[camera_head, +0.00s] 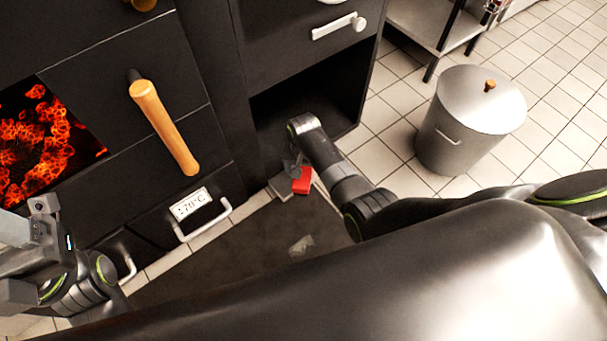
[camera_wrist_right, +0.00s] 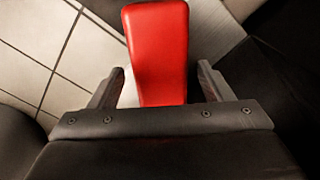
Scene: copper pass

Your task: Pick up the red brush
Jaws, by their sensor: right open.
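The red brush (camera_head: 302,181) is low down by the dark cabinet in the head view, just below my right gripper (camera_head: 293,170). In the right wrist view the red brush (camera_wrist_right: 158,50) extends from the top edge down between the two fingers. My right gripper (camera_wrist_right: 158,85) is open, with a finger on each side of the red part and visible gaps.
A dark mat (camera_head: 235,250) covers the floor in front of the oven, which has a wooden handle (camera_head: 165,128) and glowing coals. A lidded metal bin (camera_head: 465,125) stands on the tiles at right.

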